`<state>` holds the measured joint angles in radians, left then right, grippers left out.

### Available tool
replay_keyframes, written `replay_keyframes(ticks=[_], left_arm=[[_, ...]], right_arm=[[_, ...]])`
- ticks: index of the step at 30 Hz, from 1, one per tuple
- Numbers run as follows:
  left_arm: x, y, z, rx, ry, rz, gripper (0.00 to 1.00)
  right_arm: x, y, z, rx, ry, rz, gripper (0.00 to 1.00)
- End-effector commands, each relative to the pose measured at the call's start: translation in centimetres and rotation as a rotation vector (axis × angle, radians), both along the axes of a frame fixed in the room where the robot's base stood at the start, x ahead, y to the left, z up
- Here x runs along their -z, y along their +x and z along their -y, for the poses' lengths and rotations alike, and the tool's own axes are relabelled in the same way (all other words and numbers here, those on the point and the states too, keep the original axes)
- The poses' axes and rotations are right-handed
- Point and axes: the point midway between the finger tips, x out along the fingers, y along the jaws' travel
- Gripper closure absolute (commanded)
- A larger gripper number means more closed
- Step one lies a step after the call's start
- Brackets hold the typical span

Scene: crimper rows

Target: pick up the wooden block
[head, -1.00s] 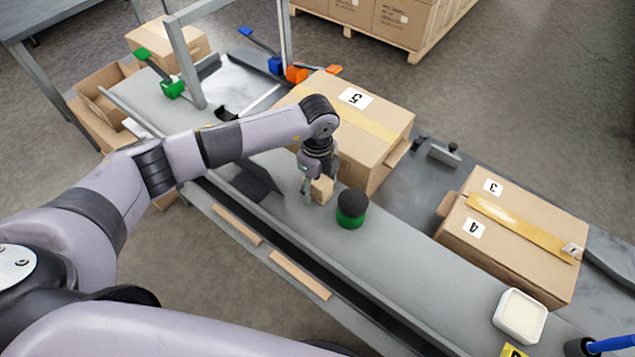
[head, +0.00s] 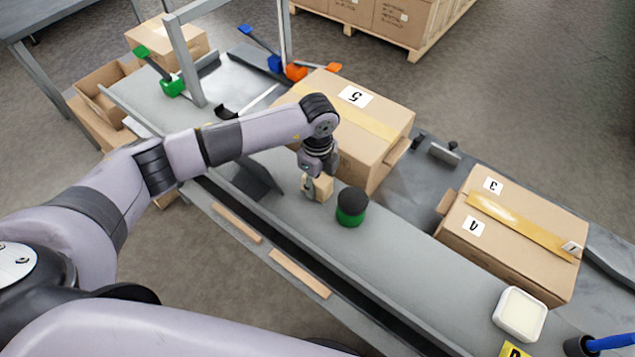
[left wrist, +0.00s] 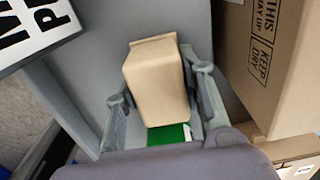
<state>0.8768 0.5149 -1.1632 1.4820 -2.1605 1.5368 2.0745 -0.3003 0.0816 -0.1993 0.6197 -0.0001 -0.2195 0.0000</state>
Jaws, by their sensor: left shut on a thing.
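The wooden block (head: 320,187) is a small light tan piece at the conveyor's middle, next to the large box marked 5. My left gripper (head: 317,186) is shut on it from above. In the left wrist view the wooden block (left wrist: 157,82) sits between the two fingers of my left gripper (left wrist: 160,98), touched on both sides. I cannot tell whether the block is clear of the belt. My right gripper is not in view.
A green jar with a black lid (head: 351,207) stands close on the block's right. The box marked 5 (head: 392,125) is just behind. The box marked 3 and 4 (head: 515,255) and a white tub (head: 520,313) are farther right.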

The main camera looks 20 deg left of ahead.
Motion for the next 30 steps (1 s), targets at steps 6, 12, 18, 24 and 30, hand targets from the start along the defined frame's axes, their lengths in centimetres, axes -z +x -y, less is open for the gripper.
replay_keyframes(ticks=[6,12,18,24,30], left_arm=[[0.0,0.0,0.0,0.000,0.000,0.001,0.95],[-0.6,0.1,0.0,0.000,-0.001,0.002,0.95],[-2.9,0.1,0.0,0.001,-0.001,0.005,0.95],[-8.1,0.2,0.0,0.002,-0.002,0.008,0.95],[-13.9,0.2,0.0,0.001,-0.001,0.007,0.95]], right_arm=[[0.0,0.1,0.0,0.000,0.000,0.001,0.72],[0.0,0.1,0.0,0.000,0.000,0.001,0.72],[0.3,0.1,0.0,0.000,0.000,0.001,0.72],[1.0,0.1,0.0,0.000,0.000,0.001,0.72],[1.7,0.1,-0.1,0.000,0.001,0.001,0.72]])
